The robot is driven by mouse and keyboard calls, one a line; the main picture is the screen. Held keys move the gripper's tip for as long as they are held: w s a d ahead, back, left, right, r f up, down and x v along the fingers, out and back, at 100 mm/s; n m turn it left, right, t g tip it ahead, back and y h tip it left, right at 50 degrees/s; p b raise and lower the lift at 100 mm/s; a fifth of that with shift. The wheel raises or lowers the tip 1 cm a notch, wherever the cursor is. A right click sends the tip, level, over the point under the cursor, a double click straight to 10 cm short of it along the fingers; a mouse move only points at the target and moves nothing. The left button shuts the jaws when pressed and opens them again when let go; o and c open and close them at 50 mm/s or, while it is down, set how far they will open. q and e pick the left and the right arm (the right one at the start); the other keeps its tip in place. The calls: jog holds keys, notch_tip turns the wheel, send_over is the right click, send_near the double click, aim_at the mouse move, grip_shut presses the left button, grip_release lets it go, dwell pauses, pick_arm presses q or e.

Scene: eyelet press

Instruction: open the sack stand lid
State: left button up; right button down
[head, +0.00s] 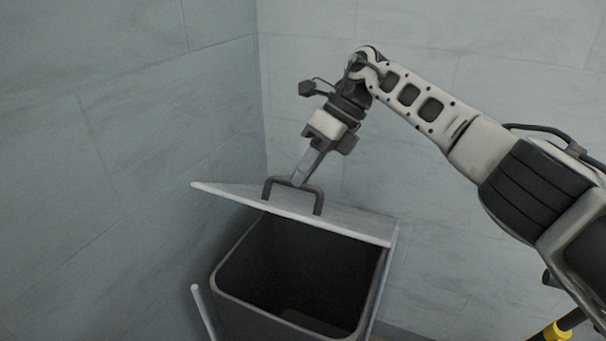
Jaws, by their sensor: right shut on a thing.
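The sack stand (218,285) is a dark, open-topped bin low in the middle of the head view. Its light grey lid (345,223) is raised and tilted up toward the back, and the dark inside shows below it. A dark bar handle (318,196) stands on the lid. My right gripper (298,182) comes down from above and is shut on the lid handle. The fingertips cover part of the handle's top bar. My left gripper is not in view.
Grey tiled walls (130,130) meet in a corner close behind and left of the stand. A pale rod (203,312) sticks up at the stand's left front. A black and yellow item (556,330) shows at the lower right edge.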

jog(key=shift+w+d+f, duration=0.35)
jog(key=shift+f, duration=0.05)
jog(key=c, duration=1.5)
grip_release()
jog(key=shift+w+f, duration=0.15)
jog(key=shift+o, duration=0.2)
jog(key=shift+w, duration=0.1)
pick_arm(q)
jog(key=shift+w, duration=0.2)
pick_arm(e)
jog(key=shift+a, duration=0.1)
jog(key=shift+r, duration=0.2)
